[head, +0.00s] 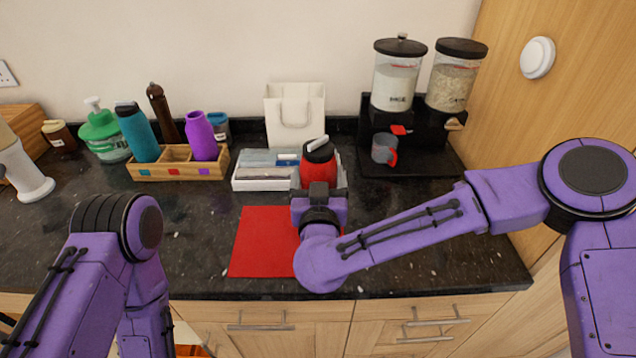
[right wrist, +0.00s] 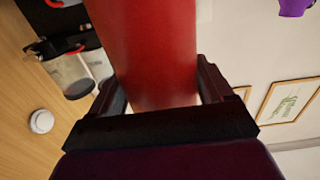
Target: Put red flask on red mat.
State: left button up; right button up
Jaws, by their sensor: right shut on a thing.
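The red flask (head: 319,168) with a black lid and pale handle is upright in my right gripper (head: 320,186). It is behind the red mat in the head view, in front of the white tray. The right wrist view shows the red flask body (right wrist: 152,50) between the two dark fingers of the right gripper (right wrist: 165,92). I cannot tell whether the flask's base touches anything, as the gripper hides it. The red mat (head: 262,245) lies flat near the counter's front edge, its right part hidden by my right arm. My left gripper is not in view; only my left arm shows.
A white tray (head: 262,184) with boxes lies behind the flask. A wooden crate (head: 150,172) with bottles stands left, a white paper bag (head: 294,118) at the back. A black dispenser stand (head: 430,162) with a cup stands right. Dark counter is clear left of the mat.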

notch_tip(320, 180, down, 3)
jog(key=shift+r, duration=0.1)
jog(key=o, duration=1.2)
jog(key=shift+o, duration=0.2)
jog(key=s+b, duration=0.3)
jog(key=s, duration=0.9)
jog(key=shift+r, duration=0.2)
